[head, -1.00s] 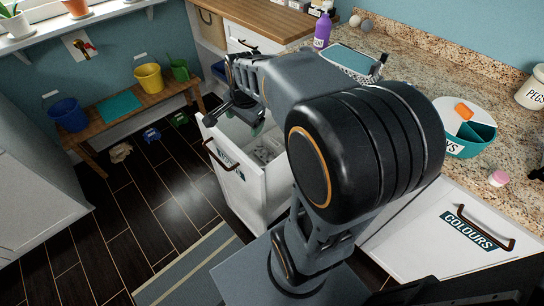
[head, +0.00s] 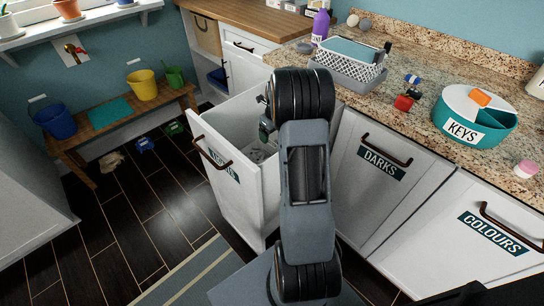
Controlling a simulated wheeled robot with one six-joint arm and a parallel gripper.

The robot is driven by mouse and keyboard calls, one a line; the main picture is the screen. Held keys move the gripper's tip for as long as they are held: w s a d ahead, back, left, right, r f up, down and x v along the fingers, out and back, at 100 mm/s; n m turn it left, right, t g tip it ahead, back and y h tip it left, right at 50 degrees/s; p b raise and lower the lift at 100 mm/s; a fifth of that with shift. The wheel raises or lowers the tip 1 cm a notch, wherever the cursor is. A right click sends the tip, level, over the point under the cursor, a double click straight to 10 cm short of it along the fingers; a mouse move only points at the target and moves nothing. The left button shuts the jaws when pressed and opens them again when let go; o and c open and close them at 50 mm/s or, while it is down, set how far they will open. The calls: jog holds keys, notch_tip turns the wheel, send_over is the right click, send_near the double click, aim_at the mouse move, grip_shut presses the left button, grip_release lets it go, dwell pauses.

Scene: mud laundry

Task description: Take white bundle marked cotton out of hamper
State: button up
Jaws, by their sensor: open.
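The hamper (head: 228,192) is a white pull-out bin, open below the counter, with a brown handle and a partly hidden dark label on its front. Pale white contents (head: 258,154) show low inside it. I cannot make out a cotton mark or tell one bundle from another. My gripper (head: 266,132) is mostly hidden behind my arm. Only a small grey-green part shows, at the hamper's opening above the pale contents. Its fingertips are not clear, and nothing is seen held in it. My arm also covers the right part of the hamper.
Closed drawers marked DARKS (head: 378,165) and COLOURS (head: 470,243) are to the right. The granite counter (head: 425,75) holds a basket (head: 350,68) and a round teal KEYS container (head: 474,122). A bench (head: 115,128) with buckets stands left. Dark floor before it is mostly clear.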

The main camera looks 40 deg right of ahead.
jog(key=shift+w+f+b, duration=0.2)
jog(key=shift+f+b, duration=0.2)
jog(key=shift+f, duration=1.6)
jog(key=shift+w+f+b, duration=0.2)
jog(key=shift+f+b, duration=0.15)
jog(key=shift+f, duration=1.65)
jog(key=shift+f, duration=0.25)
jog(key=shift+c, duration=0.4)
jog(key=c, duration=1.3)
notch_tip(320, 180, up, 12)
jog(key=p, duration=0.4)
notch_tip(320, 180, up, 33)
jog(key=p, duration=2.6)
send_over(272, 144)
jog(key=shift+w+f, duration=0.15)
jog(key=shift+f, duration=0.05)
